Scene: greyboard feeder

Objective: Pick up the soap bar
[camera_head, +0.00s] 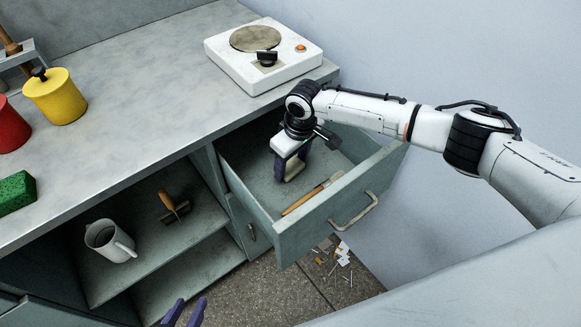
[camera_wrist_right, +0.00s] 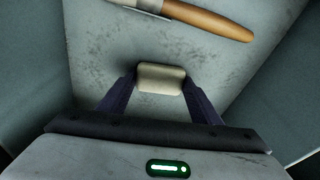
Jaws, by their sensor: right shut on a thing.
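A pale beige soap bar (camera_wrist_right: 161,79) is between the two dark fingers of my right gripper (camera_wrist_right: 160,85) in the right wrist view. The gripper is shut on it. In the head view my right gripper (camera_head: 291,172) reaches down into the open drawer (camera_head: 243,171), and the soap shows only as a small pale patch between its fingers. I cannot tell whether the soap is touching the drawer floor. Only the dark finger tips of my left gripper (camera_head: 184,312) show at the bottom edge of the head view, apart from each other.
A wooden-handled brush (camera_head: 312,194) lies in the drawer near its front, by the handle (camera_head: 355,210). A white hot plate (camera_head: 263,55), a yellow canister (camera_head: 55,97) and a green sponge (camera_head: 15,192) stand on the counter. A mug (camera_head: 108,241) sits on the shelf below.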

